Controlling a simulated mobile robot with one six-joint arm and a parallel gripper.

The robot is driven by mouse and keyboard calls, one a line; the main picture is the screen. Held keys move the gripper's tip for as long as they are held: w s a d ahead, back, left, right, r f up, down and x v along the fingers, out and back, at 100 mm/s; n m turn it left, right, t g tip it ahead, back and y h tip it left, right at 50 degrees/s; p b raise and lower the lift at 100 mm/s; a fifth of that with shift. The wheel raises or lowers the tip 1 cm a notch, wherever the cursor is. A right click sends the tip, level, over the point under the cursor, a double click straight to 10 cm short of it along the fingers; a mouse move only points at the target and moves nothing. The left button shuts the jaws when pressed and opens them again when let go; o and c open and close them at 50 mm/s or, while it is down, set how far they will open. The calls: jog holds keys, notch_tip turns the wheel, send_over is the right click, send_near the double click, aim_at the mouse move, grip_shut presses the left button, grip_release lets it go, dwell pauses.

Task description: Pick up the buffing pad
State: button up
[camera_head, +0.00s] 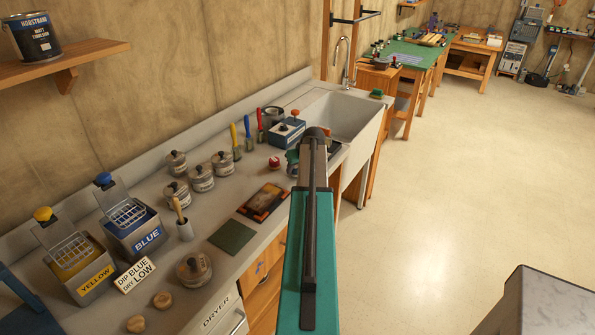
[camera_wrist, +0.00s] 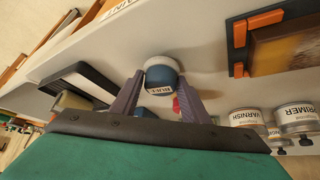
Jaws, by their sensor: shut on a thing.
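The buffing pad (camera_wrist: 164,75) is a short round piece with a pale band and a blue side lettered "BUFF". It shows in the wrist view between the two purple-grey fingers of my gripper (camera_wrist: 160,92). The fingers are shut on its sides. The pale counter lies behind it; I cannot tell whether the pad touches it. In the head view my teal arm reaches over the counter towards the sink and covers most of my gripper and the pad.
Lidded tins (camera_head: 201,178) and the blue tank (camera_head: 135,236) stand further left.

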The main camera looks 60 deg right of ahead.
notch_tip(320, 180, up, 2)
jog(key=shift+b, duration=0.6)
jog(key=shift+c, duration=0.2)
jog(key=s+r+b, duration=0.2)
jog(key=s+b, duration=0.3)
jog(key=s, duration=1.1)
jog(key=shift+a, duration=0.3)
